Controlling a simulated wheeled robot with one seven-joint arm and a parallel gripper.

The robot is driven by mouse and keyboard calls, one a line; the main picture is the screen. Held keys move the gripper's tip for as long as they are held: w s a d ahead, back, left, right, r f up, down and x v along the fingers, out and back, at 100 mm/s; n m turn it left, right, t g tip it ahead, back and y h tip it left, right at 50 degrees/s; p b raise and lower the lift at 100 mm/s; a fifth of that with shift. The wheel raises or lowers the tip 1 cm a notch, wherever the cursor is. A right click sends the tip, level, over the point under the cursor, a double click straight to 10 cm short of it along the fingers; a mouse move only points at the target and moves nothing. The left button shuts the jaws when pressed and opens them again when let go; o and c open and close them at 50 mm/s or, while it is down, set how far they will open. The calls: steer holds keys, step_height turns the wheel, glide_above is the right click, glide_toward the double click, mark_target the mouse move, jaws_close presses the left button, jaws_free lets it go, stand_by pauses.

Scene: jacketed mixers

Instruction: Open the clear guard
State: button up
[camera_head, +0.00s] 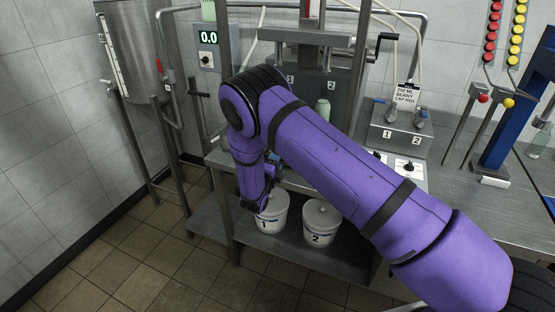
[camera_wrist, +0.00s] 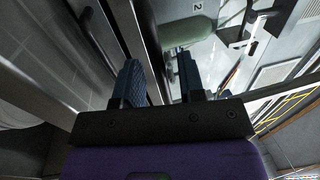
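My gripper shows in the wrist view (camera_wrist: 160,75) with its two blue ridged fingers spread apart. A dark metal bar (camera_wrist: 146,38) runs lengthwise between the fingers, nearer the left one, with a gap to the right one. I cannot tell whether it touches either finger, or whether it is part of the guard. The clear guard is hard to make out; its pane cannot be told from what lies behind it. In the head view my purple arm reaches across the mixer, and my gripper is mostly hidden low at the mixer's front.
A green bottle (camera_head: 323,108) stands in the mixer. Lidded white buckets 1 (camera_head: 271,222) and 2 (camera_head: 321,232) stand on the lower shelf. A blue post (camera_head: 515,110) with levers stands right. Floor at lower left is clear.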

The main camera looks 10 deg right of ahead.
steer(key=shift+w+d+r, duration=0.1)
steer(key=shift+w+d, duration=0.2)
steer(key=shift+w, duration=0.15)
jaws_close()
step_height(320, 180, up, 32)
stand_by(0.5)
jaws_free()
